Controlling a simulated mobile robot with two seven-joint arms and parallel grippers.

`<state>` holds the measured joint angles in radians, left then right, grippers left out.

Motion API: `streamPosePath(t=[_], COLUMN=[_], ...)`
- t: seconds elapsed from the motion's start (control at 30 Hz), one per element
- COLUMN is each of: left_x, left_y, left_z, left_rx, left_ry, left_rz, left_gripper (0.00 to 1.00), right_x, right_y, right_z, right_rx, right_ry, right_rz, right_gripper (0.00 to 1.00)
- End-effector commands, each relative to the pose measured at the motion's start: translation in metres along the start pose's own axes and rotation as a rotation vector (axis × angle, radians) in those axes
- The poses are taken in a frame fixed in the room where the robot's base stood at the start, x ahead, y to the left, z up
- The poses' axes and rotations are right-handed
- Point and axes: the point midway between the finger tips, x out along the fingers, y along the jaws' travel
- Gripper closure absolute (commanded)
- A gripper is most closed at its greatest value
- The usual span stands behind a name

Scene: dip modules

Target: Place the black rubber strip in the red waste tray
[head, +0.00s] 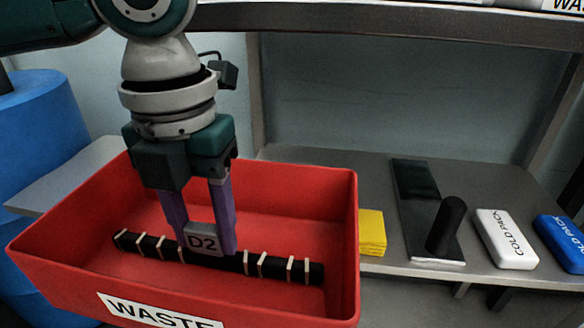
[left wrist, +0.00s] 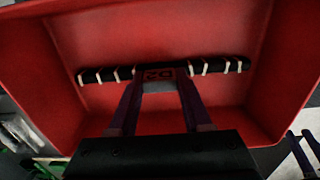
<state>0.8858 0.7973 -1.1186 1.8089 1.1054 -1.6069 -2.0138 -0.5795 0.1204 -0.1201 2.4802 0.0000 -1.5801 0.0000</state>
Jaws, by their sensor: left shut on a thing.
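The black rubber strip (head: 275,264) is a long dark bar with several pale bands and a grey block marked D2 at its middle. It also shows in the left wrist view (left wrist: 99,75). My left gripper (head: 207,243) points down and is shut on the D2 block, one purple finger on each side. The strip is inside the walls of the red waste tray (head: 335,188), level and running along its length. I cannot tell whether it touches the tray floor. The tray's WASTE label faces me.
On the grey shelf (head: 330,166) right of the tray are a yellow block (head: 371,232), a dark flat plate (head: 415,181), a black cylinder (head: 446,226), a white cold pack (head: 505,239) and a blue one (head: 563,243). A blue drum (head: 40,128) stands at left.

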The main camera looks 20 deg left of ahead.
Motion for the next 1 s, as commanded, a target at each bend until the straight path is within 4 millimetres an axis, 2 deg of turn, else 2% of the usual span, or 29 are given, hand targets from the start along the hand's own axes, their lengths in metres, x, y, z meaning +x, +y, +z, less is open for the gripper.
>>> streamPosePath(t=[0.03, 0.3, 0.57, 0.73, 1.0], left_x=[0.001, 0.001, -0.001, -0.026, -0.088], left_y=[0.000, 0.000, 0.000, 0.000, 0.000], left_z=[0.000, 0.000, 0.000, 0.000, 0.001], left_rx=[0.000, 0.000, 0.000, -0.001, 0.000], left_ry=[0.001, 0.001, 0.000, -0.001, -0.002], left_rz=[0.000, 0.000, -0.001, -0.001, -0.001], left_gripper=[0.49, 0.21, 0.21, 0.21, 0.21], right_x=[0.000, 0.000, 0.000, -0.012, -0.039], right_y=[0.000, 0.000, 0.000, 0.001, 0.002], right_z=[0.000, 0.000, 0.000, -0.004, -0.012], right_rx=[0.000, 0.000, 0.000, 0.000, 0.000], right_ry=[0.000, 0.000, 0.000, -0.001, -0.001], right_rz=[0.000, 0.000, 0.000, 0.000, 0.000], right_gripper=[0.50, 0.50, 0.50, 0.50, 0.50])
